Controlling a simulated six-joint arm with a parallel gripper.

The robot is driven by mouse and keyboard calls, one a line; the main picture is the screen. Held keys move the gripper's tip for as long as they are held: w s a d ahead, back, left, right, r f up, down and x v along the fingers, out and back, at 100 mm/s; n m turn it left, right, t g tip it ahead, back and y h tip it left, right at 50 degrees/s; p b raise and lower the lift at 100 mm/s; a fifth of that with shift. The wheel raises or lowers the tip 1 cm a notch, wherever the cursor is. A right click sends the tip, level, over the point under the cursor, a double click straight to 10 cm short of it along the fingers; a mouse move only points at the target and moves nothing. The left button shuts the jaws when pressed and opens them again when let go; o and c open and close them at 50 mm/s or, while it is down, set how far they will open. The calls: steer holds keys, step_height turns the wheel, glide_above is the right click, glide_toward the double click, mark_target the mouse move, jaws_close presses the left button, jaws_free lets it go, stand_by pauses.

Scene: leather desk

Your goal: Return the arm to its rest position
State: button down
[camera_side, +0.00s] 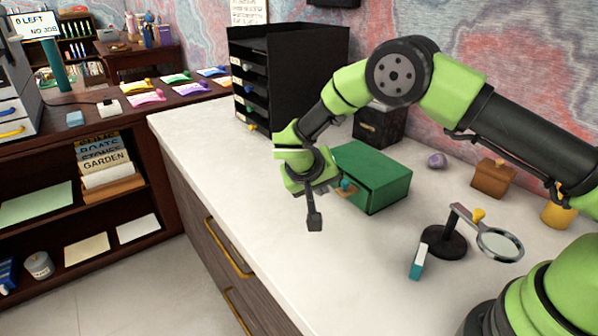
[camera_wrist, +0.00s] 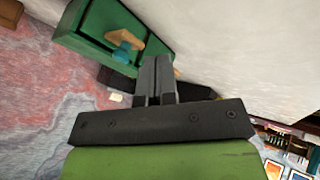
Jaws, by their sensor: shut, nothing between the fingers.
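My green and black arm reaches in from the right over a white desktop in the side view. My gripper (camera_side: 314,221) hangs above the desktop, in front of the green box (camera_side: 385,183) and a little to its left. Its fingers are together with nothing between them. In the wrist view my gripper (camera_wrist: 154,64) also shows its two dark fingers side by side. The green box (camera_wrist: 95,22) is beyond them at the upper left, with a teal item (camera_wrist: 122,52) and a tan piece at its front.
A black drawer tower (camera_side: 290,75) stands at the back. A magnifier on a stand (camera_side: 445,240) and a teal-and-white block (camera_side: 417,262) are at the right. A purple ball (camera_side: 437,160) and a brown box (camera_side: 492,178) lie near the wall. The desktop's left front is clear.

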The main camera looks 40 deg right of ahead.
steer(key=a+v, duration=0.1)
steer(key=v, duration=0.9)
steer(key=s+d+r+y, duration=0.3)
steer(key=s+r, duration=0.1)
steer(key=r, duration=0.4)
steer(key=s+d+r+t+y, duration=0.1)
steer(key=s+r+t+y, duration=0.1)
steer(key=s, duration=0.8)
steer(key=s+d+r+n+t+y, duration=0.1)
steer(key=s+r+y, duration=0.3)
steer(key=s, duration=0.7)
step_height(320, 180, up, 3)
steer(key=shift+f+t, duration=0.2)
steer(key=shift+t, duration=0.7)
